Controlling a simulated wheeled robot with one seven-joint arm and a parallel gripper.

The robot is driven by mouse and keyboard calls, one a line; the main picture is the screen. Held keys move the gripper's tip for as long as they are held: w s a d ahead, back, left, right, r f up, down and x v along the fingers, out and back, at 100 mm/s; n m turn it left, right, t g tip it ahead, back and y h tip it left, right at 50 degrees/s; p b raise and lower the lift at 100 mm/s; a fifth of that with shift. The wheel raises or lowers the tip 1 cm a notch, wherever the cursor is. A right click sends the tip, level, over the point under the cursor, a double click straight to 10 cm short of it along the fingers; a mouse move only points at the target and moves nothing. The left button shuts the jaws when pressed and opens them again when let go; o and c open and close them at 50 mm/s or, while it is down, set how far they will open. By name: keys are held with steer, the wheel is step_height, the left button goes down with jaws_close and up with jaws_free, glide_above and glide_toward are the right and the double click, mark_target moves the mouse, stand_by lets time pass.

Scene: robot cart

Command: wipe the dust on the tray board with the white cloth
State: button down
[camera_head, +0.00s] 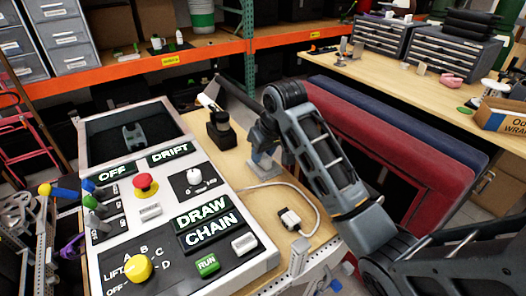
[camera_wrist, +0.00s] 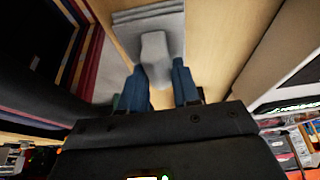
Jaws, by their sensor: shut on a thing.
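My gripper (camera_head: 262,150) points down over the pale wooden board (camera_head: 233,168), right of the control panel. In the wrist view its two blue fingers (camera_wrist: 158,82) are shut on the raised middle of the white cloth (camera_wrist: 155,48), which looks light grey here. The cloth's flat, layered part spreads out beyond the fingertips, low at the board. In the head view the cloth (camera_head: 265,170) shows as a small pale patch under the gripper. I cannot tell whether it touches the board. I cannot make out any dust, and my arm hides part of the board.
A control panel (camera_head: 150,215) with buttons and labels stands directly left. A dark container (camera_head: 221,135) stands behind the gripper. A white cable with a plug (camera_head: 289,217) lies in front. A red padded panel (camera_head: 400,140) is to the right.

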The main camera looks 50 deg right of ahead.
steer(key=shift+f, duration=0.1)
stand_by(0.3)
steer(key=shift+s+d, duration=0.3)
steer(key=shift+d, duration=0.6)
steer(key=shift+w+a, duration=0.3)
steer(key=shift+a, duration=0.6)
steer(key=shift+w+a, duration=0.25)
steer(key=shift+a, duration=0.65)
steer(key=shift+s+d, duration=0.25)
steer(key=shift+d, duration=0.65)
steer(key=shift+s+d, duration=0.25)
steer(key=shift+d, duration=0.65)
